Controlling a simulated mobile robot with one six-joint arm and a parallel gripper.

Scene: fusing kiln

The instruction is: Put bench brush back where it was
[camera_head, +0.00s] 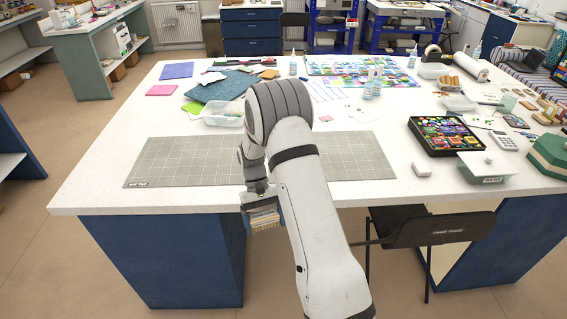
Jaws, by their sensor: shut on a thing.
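The bench brush (265,221), with tan bristles, hangs from my gripper (257,199) just beyond the near edge of the white worktable (95,185). My gripper is shut on the brush and points down. My arm and gripper hide most of the brush's upper part and handle. The brush is in front of the table edge and looks clear of the tabletop; its exact height cannot be told.
A grey cutting mat (180,163) lies bare at the table's near side. A clear tub (224,118) and coloured glass sheets (222,86) lie behind it. At right are a black tray (447,150), a calculator (504,141) and a green box (548,160). A black chair (428,228) stands in front.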

